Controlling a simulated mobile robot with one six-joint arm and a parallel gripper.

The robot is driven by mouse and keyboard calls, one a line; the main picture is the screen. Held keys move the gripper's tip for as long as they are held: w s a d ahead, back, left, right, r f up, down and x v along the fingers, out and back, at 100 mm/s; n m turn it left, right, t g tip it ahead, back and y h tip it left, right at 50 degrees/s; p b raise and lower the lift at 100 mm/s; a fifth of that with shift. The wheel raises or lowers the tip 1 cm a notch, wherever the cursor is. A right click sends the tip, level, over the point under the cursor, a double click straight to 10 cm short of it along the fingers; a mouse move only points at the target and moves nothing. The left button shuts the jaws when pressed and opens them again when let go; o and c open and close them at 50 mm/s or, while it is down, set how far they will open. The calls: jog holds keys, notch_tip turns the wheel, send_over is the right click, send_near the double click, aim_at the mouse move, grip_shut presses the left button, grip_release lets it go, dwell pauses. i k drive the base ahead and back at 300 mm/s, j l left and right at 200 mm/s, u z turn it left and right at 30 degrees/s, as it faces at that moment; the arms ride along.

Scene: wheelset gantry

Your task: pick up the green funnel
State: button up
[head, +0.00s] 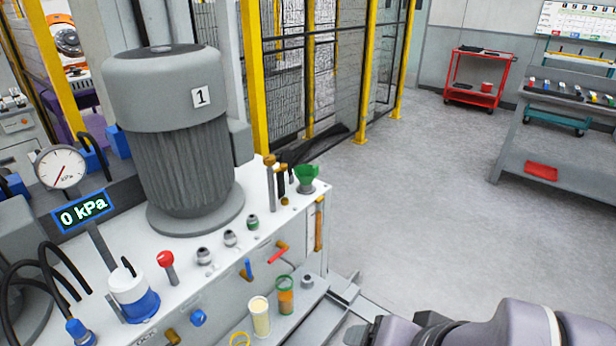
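The green funnel (307,174) sits upright, wide mouth up, on the far right corner of the white top of the machine. My arm (490,328) shows only in part at the bottom right, well apart from the funnel. I cannot make out any gripper fingers in this view.
A large grey motor (180,140) marked 1 stands left of the funnel. Small fittings and a red-knobbed post (167,264) line the machine's front edge. Containers (260,315) stand on a lower ledge. A yellow-framed mesh fence (300,75) rises behind. Floor to the right is clear.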

aim_at(305, 175)
jog(key=i+l, duration=0.1)
jog(key=i, duration=0.5)
jog(key=i+l, duration=0.15)
jog(key=i, duration=0.4)
jog(key=i+l, duration=0.1)
jog(key=i, duration=0.5)
jog(key=i+l+u, duration=0.1)
jog(key=i, duration=0.5)
